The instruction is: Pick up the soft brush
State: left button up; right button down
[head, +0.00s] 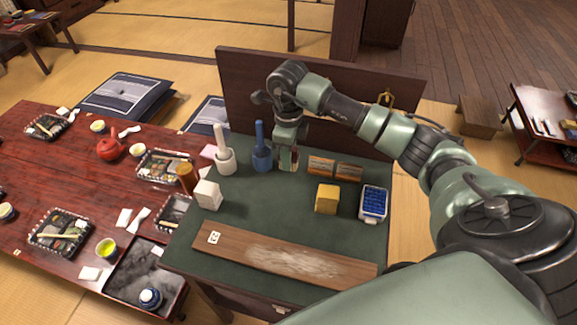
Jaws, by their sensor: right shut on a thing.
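My right gripper (288,158) points down at the back of the green-topped table (285,205). It is shut on a small brown-and-pale thing (293,164) that looks like a brush, mostly hidden by the fingers. I cannot tell whether it touches the tabletop. Two wooden brushes, a left one (320,166) and a right one (349,171), lie just right of the gripper, in line with it. I cannot tell from here which brush is the soft one. My left gripper is not in view.
A blue-handled tool in a holder (261,158) stands close left of the gripper, with a white one (225,160) beyond. A yellow block (327,198), blue-filled box (373,203), white block (208,195) and wooden board (285,258) lie nearer. A dark panel (240,95) rises behind.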

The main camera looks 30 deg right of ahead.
notch_tip(320, 180, up, 14)
jog(key=shift+f+b, duration=0.2)
jog(key=shift+b, duration=0.3)
jog(key=shift+r, duration=0.65)
